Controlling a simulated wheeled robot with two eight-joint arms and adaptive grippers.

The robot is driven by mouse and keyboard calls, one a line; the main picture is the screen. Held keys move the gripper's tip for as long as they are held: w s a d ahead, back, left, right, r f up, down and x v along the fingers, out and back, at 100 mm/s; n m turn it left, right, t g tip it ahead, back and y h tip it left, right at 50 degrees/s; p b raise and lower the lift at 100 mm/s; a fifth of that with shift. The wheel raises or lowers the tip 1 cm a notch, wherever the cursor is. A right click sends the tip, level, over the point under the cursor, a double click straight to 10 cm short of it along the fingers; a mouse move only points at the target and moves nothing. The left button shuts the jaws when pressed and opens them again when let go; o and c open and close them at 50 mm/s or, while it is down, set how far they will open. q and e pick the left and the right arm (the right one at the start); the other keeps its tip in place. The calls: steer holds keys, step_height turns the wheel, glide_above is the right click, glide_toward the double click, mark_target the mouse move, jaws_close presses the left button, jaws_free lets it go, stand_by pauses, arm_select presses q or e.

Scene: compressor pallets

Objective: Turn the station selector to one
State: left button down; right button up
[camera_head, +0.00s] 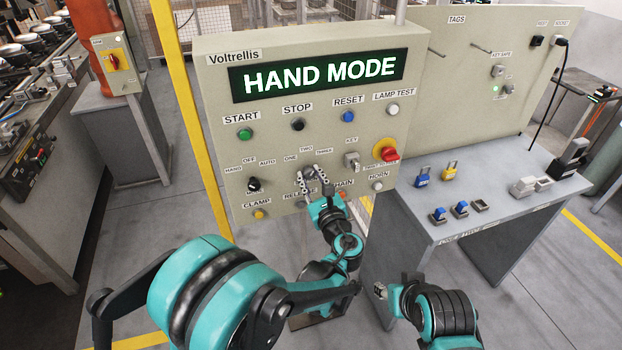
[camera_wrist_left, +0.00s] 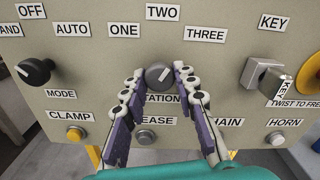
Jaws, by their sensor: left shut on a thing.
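The station selector (camera_wrist_left: 158,76) is a dark grey round knob on the beige panel, below the labels ONE (camera_wrist_left: 124,30), TWO (camera_wrist_left: 163,12) and THREE (camera_wrist_left: 205,34). A light mark on its face slants up and to the right; I cannot tell exactly which label it points to. My left gripper (camera_wrist_left: 158,84) is shut on the knob, one finger on each side. In the head view my left gripper (camera_head: 314,182) reaches up to the panel and mostly covers the knob. My right gripper (camera_head: 380,290) is low, in front of the grey table, away from the panel; its fingers are unclear.
The panel display (camera_head: 320,75) reads HAND MODE. The mode knob (camera_wrist_left: 36,72) is left of the station selector, and a key switch (camera_wrist_left: 262,74) is right. A red emergency button (camera_head: 388,153) sticks out. A grey table (camera_head: 480,215) with padlocks stands at right.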

arm_select(q)
steer(key=n, duration=0.3)
steer(key=shift+n, duration=0.4)
steer(key=n+b, duration=0.1)
steer(key=n, duration=0.2)
steer(key=shift+n, duration=0.3)
steer(key=n, duration=0.3)
steer(key=shift+n, duration=2.1)
steer(key=c, duration=1.2)
jaws_free()
steer(key=shift+o, duration=0.2)
steer(key=shift+r, duration=0.1)
